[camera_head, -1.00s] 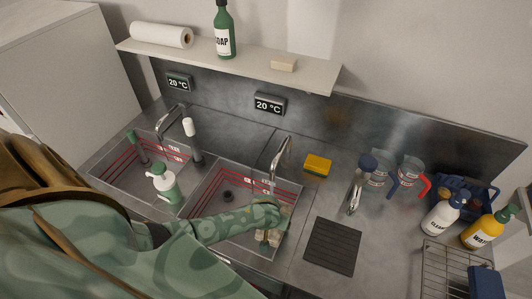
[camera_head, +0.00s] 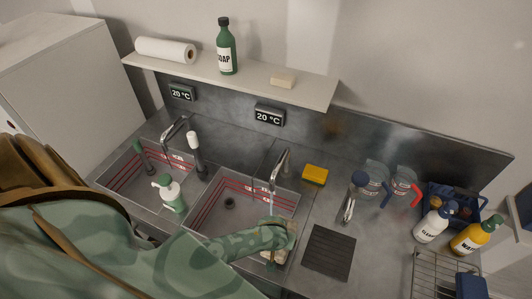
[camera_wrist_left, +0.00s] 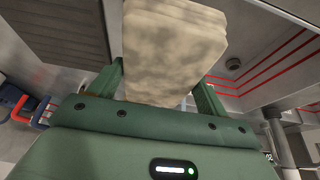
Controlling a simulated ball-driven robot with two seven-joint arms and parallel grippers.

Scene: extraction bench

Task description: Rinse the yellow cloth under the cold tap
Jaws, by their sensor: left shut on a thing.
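My left gripper (camera_head: 284,236) is over the near right corner of the right-hand sink (camera_head: 205,228). It is shut on a folded, stained beige cloth (camera_wrist_left: 172,50), which stands up between the two fingers in the left wrist view. In the head view the gripper hides most of the cloth. The right-hand tap (camera_head: 279,168) stands behind the gripper, and the cloth is on its near side, apart from it. The left-hand tap (camera_head: 176,128) is at the left sink. Both wall displays read 20 °C, the left one (camera_head: 181,92) and the right one (camera_head: 269,116). My right gripper is out of view.
A yellow sponge (camera_head: 315,175) lies behind the right sink. A green-and-white dispenser (camera_head: 170,194) stands between the sinks. A dark ribbed mat (camera_head: 328,252), jugs (camera_head: 404,183), bottles (camera_head: 433,221) and a wire rack (camera_head: 433,270) are to the right.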

